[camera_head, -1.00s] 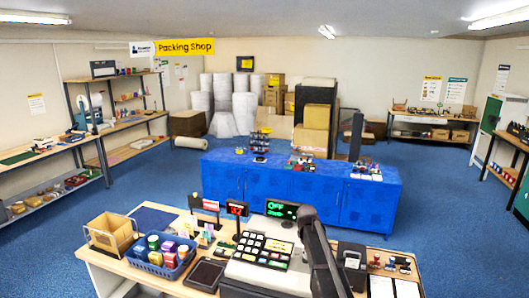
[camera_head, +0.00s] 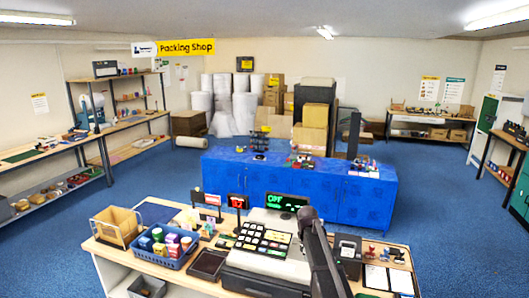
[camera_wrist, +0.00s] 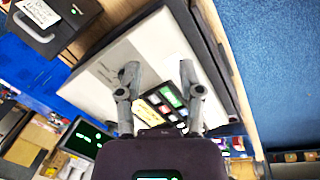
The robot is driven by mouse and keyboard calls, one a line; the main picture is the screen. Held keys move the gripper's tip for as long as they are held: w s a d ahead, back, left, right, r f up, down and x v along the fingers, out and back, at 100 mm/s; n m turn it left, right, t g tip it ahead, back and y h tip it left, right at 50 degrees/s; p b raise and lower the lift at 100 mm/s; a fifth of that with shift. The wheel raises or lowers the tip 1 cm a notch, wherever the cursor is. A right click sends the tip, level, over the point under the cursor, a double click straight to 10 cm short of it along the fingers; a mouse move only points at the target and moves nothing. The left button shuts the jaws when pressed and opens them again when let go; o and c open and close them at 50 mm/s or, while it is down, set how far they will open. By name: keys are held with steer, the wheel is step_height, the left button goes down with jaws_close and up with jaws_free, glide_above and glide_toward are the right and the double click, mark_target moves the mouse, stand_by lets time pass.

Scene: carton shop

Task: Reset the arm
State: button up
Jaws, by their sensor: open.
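My gripper (camera_wrist: 158,73) is open in the wrist view, its two grey fingers apart with nothing held between them. Beyond the fingers is the pale body of the cash register (camera_wrist: 135,55), with part of its keypad (camera_wrist: 168,98) showing between and behind them. I cannot tell the exact gap to the register. In the head view my dark arm rises at the bottom centre, in front of the right part of the register (camera_head: 265,264); my fingers cannot be made out there.
Blue floor (camera_head: 440,210) is clear at right.

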steer(key=s+f+m+b, duration=0.2)
steer(key=s+f+b, duration=0.4)
steer(key=s, duration=0.3)
steer(key=s+f+m+g+y+b, duration=0.1)
steer(key=s+f+m+b, duration=0.2)
steer(key=s, duration=0.7)
steer(key=s+f+m+b, duration=0.3)
steer(key=s+f+b, duration=0.5)
steer(key=s+f, duration=0.1)
steer(key=shift+s+f+y+b, duration=0.2)
steer(key=shift+f+y+b, duration=0.05)
steer(key=shift+y+b, duration=0.05)
